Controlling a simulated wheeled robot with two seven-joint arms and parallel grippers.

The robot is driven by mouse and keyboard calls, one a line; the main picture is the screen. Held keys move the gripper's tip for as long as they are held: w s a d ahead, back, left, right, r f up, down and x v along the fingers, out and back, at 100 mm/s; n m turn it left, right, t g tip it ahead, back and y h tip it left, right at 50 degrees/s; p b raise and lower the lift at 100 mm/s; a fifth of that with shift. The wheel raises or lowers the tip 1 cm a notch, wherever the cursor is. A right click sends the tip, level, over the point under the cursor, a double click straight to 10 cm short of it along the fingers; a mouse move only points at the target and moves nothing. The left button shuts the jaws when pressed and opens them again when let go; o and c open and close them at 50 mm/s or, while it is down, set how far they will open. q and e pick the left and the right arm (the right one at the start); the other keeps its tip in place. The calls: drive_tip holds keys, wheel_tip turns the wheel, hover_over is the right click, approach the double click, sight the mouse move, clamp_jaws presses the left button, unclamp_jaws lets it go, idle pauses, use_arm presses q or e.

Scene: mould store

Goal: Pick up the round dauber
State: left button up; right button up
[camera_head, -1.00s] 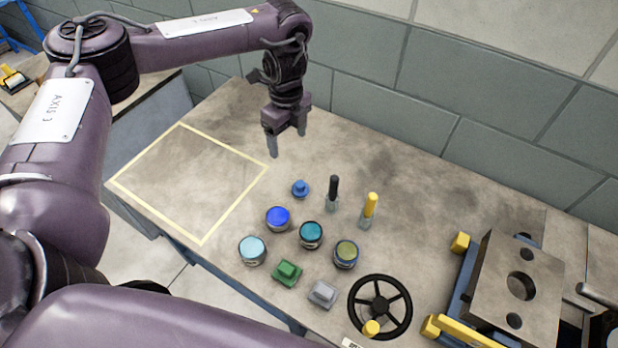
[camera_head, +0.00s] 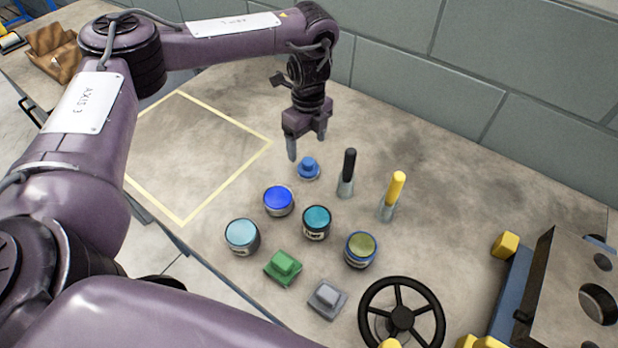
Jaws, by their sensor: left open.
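The round dauber appears to be the small blue round piece with a knob (camera_head: 308,169), standing on the bench top behind the paint pots. My left gripper (camera_head: 307,148) is open and empty, pointing down, with its fingers just behind and above the blue dauber in the picture. I cannot tell the exact height gap between them. A green block with a raised grip (camera_head: 283,267) and a grey one (camera_head: 327,299) lie at the front. My right gripper is out of view.
A black-handled brush (camera_head: 347,172) and a yellow-handled one (camera_head: 393,196) stand right. A handwheel (camera_head: 401,317) and metal mould (camera_head: 574,293) lie front right. A taped square (camera_head: 230,182) is empty.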

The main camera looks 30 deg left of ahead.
sight(308, 160)
use_arm(q)
wheel_tip(308, 160, down, 8)
drive_tip(key=shift+w+p, duration=0.1)
drive_tip(key=shift+p, duration=0.3)
drive_tip(key=shift+d, duration=0.1)
drive_tip(key=c, duration=1.1)
drive_tip(key=shift+r, duration=0.15)
wheel_tip(308, 160, up, 9)
drive_tip(key=shift+f, duration=0.1)
wheel_tip(308, 160, up, 11)
drive_tip(key=p, duration=0.3)
